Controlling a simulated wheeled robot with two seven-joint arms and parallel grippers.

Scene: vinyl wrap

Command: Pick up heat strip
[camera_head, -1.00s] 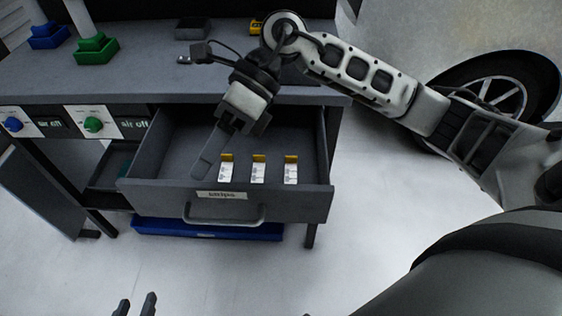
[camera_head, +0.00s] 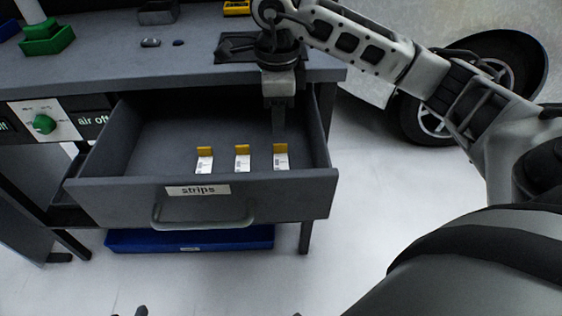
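Three small white strips with yellow top ends stand in a row in the open drawer: left strip (camera_head: 205,164), middle strip (camera_head: 242,162), right strip (camera_head: 281,161). Which one is the heat strip cannot be told, as their print is too small. My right gripper (camera_head: 278,130) points down into the drawer, just behind and above the right strip. I see it edge-on, so its opening is hidden. No strip is visibly held. Only the fingertips of my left gripper (camera_head: 128,313) show at the bottom edge, apart and empty.
The grey drawer (camera_head: 120,198) is labelled "strips" and has a front handle (camera_head: 203,222). Its walls surround the strips. The workbench top (camera_head: 110,75) lies above, with green (camera_head: 47,38) and yellow (camera_head: 236,8) items. A blue tray (camera_head: 190,240) sits below. A car wheel stands at right.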

